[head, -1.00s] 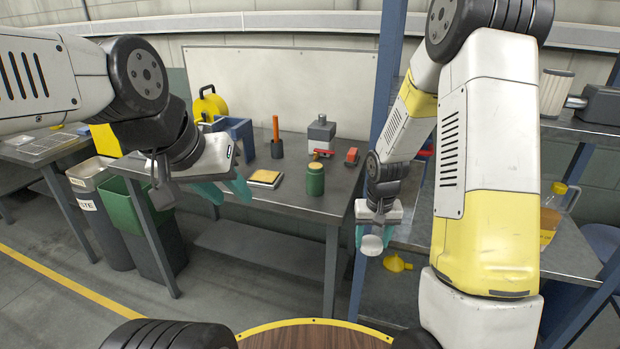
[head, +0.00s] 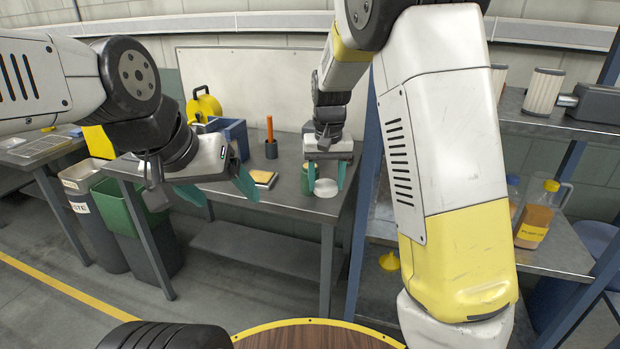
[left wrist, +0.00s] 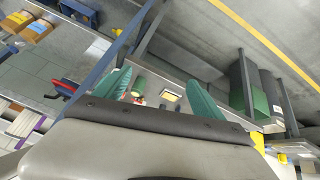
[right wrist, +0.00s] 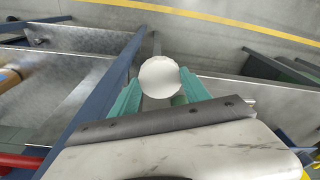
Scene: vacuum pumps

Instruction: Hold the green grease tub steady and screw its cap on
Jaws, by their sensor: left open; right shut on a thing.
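The green grease tub (head: 305,180) stands on the grey workbench, partly hidden behind my right gripper. It shows small between the fingers in the left wrist view (left wrist: 138,85), and a green sliver shows below the cap in the right wrist view (right wrist: 178,100). My right gripper (head: 325,184) is shut on the white round cap (head: 326,188), held in front of the tub and apart from it as far as I can tell. The cap's flat face fills the gap between the fingers in the right wrist view (right wrist: 159,77). My left gripper (head: 220,190) is open and empty, left of the tub.
On the workbench (head: 290,199) are a yellow-topped pad (head: 262,178), a dark cup with an orange-handled tool (head: 271,148) and a blue bin (head: 232,132). A blue post and shelf (head: 540,255) stand to the right. A green bin (head: 125,205) stands front left.

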